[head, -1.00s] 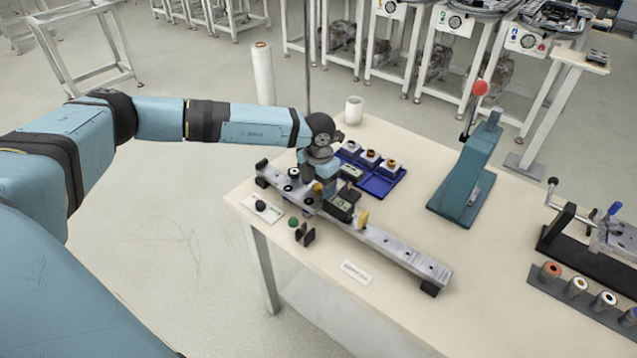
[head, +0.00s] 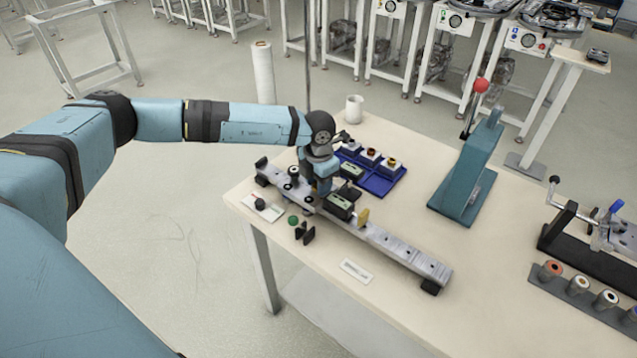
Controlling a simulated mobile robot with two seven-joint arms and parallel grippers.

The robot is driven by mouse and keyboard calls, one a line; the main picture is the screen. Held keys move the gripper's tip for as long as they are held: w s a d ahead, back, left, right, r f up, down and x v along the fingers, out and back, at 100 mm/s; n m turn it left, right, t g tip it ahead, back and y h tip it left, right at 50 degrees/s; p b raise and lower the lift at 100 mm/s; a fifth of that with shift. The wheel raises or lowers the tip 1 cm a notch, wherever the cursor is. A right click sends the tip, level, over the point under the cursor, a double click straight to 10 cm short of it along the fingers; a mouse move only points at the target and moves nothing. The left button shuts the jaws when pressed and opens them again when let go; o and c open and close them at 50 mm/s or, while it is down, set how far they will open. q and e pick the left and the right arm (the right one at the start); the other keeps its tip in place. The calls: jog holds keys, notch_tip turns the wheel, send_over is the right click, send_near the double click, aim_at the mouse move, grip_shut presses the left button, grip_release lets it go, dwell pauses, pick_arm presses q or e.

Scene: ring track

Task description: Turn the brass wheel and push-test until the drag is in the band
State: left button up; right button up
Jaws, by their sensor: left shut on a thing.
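A grey metal rail (head: 400,248) runs slantwise across the front left of the table. A dark carriage with a pale green display (head: 340,202) sits on it. A brass-coloured piece (head: 362,216) stands at the carriage's right side. My left gripper (head: 326,192) points down at the carriage, beside the display. I cannot read the display. My right gripper is not in view.
A blue tray (head: 378,186) with several small parts lies behind the rail. A white cup (head: 354,110) stands at the back edge, and a teal press (head: 466,180) to the right. A green knob (head: 293,220) and a small card (head: 356,271) lie in front. The table between rail and press is clear.

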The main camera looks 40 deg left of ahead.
pick_arm(q)
jog(key=shift+m+b, duration=0.75)
jog(key=shift+m, duration=1.45)
jog(key=shift+w, duration=0.1)
jog(key=o, duration=0.9)
notch_tip(320, 180, up, 14)
jog(key=shift+f, duration=0.1)
